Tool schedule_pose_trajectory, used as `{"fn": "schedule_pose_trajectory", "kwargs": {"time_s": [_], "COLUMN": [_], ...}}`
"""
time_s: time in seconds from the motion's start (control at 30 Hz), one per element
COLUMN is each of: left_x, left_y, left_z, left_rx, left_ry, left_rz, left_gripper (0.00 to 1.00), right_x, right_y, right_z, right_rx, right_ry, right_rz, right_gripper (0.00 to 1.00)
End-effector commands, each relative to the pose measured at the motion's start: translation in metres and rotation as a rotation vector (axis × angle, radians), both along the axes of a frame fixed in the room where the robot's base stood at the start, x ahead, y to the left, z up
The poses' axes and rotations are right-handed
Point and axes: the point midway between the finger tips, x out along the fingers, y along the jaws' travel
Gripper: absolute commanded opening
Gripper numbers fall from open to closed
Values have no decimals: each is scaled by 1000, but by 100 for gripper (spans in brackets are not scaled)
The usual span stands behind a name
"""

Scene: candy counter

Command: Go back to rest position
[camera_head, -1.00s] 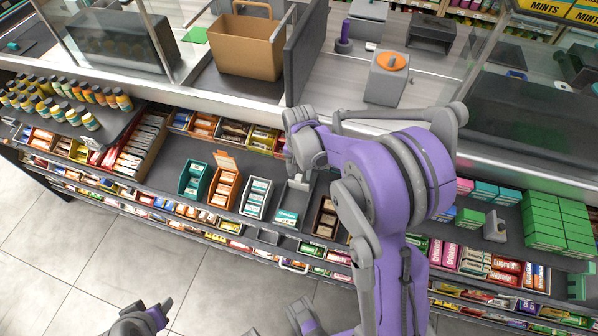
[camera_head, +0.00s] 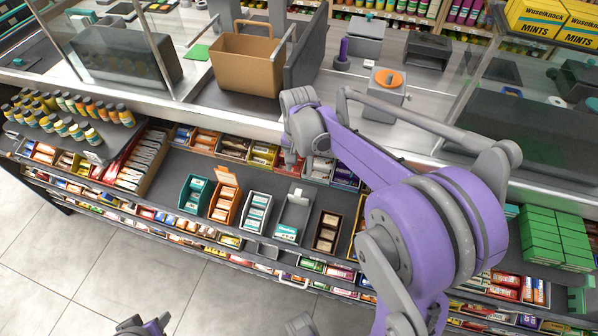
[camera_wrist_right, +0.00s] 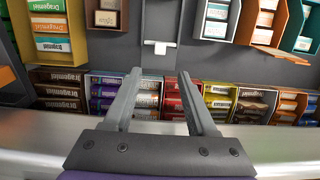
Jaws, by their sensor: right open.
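My right gripper (camera_head: 291,163) is over the back of the candy shelf, below the counter edge. The right wrist view shows its two fingers (camera_wrist_right: 160,95) apart with nothing between them. Beyond them is a row of small candy boxes in trays. Part of my left arm, grey and purple (camera_head: 146,326), shows at the bottom edge of the head view. It is cut off, so I cannot tell whether its jaws are open or shut.
A teal bin (camera_head: 194,195), an orange bin (camera_head: 224,197), a white bin (camera_head: 256,211), a grey bin (camera_head: 293,215) and a brown bin (camera_head: 327,231) stand on the dark shelf. A brown paper bag (camera_head: 246,65) stands on the counter behind. Green boxes (camera_head: 555,236) are stacked at right.

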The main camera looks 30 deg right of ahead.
Motion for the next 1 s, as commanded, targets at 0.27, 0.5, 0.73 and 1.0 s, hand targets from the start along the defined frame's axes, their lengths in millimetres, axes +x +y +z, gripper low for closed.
{"fn": "schedule_pose_trajectory", "kwargs": {"time_s": [0.27, 0.5, 0.73, 1.0], "left_x": [0, 0, 1, 7], "left_y": [0, 0, 0, 0], "left_z": [0, 0, 9, 35], "left_rx": [0, 0, 0, 0], "left_ry": [0, 0, -3, -14], "left_rz": [0, 0, 0, 0], "left_gripper": [50, 50, 50, 50], "right_x": [0, 0, -18, -86], "right_y": [0, 0, 17, 69], "right_z": [2, 2, 22, 66], "right_rx": [0, 0, -12, -77], "right_ry": [0, 0, -47, -225], "right_rz": [0, 0, 91, 437], "right_gripper": [57, 57, 57, 57]}}
